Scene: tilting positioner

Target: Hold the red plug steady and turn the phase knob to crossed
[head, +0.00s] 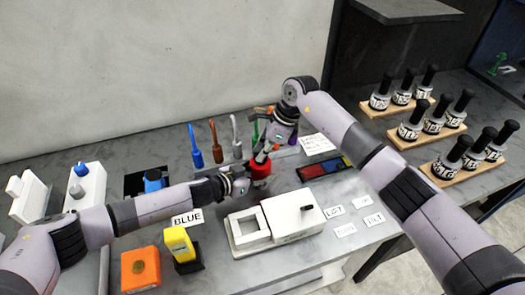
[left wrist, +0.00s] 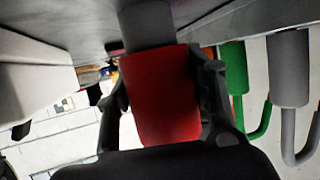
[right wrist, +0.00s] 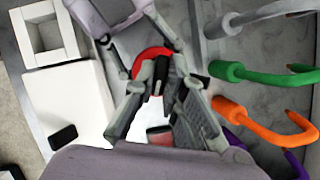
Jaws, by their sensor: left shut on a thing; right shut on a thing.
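The red plug (head: 261,169) stands near the middle of the table, and a grey cylinder shows at its end in the left wrist view. My left gripper (head: 249,176) comes from the left and is shut on the red plug (left wrist: 160,95), a finger on each side. My right gripper (head: 264,156) comes down from above, right over the plug. In the right wrist view its fingers (right wrist: 158,88) close in front of the round red plug (right wrist: 150,62), on a small thing mostly hidden between them. I cannot make out the phase knob or its setting.
Hooked tools, including a green one (right wrist: 262,76) and an orange one (right wrist: 258,122), stand close behind the grippers. A white fixture (head: 292,216) stands in front. An orange block (head: 140,268) and a yellow device (head: 180,243) are front left. Bottles (head: 410,128) stand on wooden racks at right.

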